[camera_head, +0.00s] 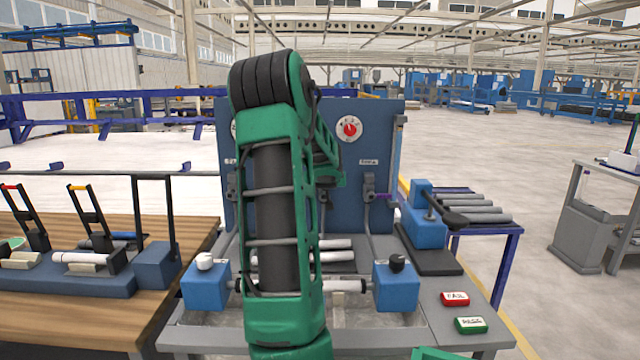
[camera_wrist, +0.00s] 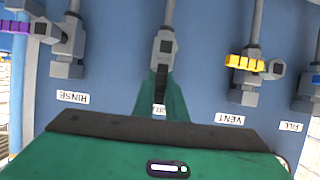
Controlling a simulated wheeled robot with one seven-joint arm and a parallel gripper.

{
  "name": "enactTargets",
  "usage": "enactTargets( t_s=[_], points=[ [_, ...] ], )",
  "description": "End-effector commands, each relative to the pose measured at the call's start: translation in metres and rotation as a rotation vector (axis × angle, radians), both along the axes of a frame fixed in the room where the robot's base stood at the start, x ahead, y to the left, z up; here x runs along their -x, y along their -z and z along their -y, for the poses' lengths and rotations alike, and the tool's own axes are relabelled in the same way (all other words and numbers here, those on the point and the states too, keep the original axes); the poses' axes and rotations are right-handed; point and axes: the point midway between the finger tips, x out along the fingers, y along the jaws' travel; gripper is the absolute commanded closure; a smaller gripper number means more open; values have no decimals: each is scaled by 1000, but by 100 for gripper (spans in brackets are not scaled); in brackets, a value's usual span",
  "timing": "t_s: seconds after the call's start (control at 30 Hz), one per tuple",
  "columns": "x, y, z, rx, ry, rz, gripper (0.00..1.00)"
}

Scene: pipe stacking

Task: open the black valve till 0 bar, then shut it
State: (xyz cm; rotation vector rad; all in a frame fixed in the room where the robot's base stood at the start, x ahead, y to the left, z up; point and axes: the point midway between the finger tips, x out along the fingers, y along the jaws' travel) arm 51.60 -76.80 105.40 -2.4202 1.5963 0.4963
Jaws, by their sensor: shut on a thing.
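The black valve (camera_wrist: 164,48) sits on a grey vertical pipe in the middle of the wrist view, which is upside down. My gripper (camera_wrist: 163,70) reaches up to it, its green fingers closed around its dark handle. The label beside this valve is mostly hidden by the fingers.
In the wrist view, a purple-handled valve (camera_wrist: 15,27) by the RINSE label and a yellow-handled valve (camera_wrist: 245,63) by the VENT label flank the black one. A blue-handled valve (camera_wrist: 312,80) is near FILL. Blue clamp blocks (camera_head: 396,287) stand on the bench below.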

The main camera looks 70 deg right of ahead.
Motion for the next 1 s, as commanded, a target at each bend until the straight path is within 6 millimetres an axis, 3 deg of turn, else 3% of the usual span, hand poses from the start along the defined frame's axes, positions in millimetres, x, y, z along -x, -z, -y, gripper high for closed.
enactTargets(
  t_s=[0.07, 0.1, 0.17, 0.57, 1.0],
  points=[
    [-11, 1, -4, -4, -19, 5, 100],
    [-11, 1, -4, -4, -19, 5, 81],
    [-11, 1, -4, -4, -18, 5, 70],
    [-3, -2, -4, -1, -8, 4, 70],
    [16, -27, -60, 1, -12, 6, 70]
  ],
)
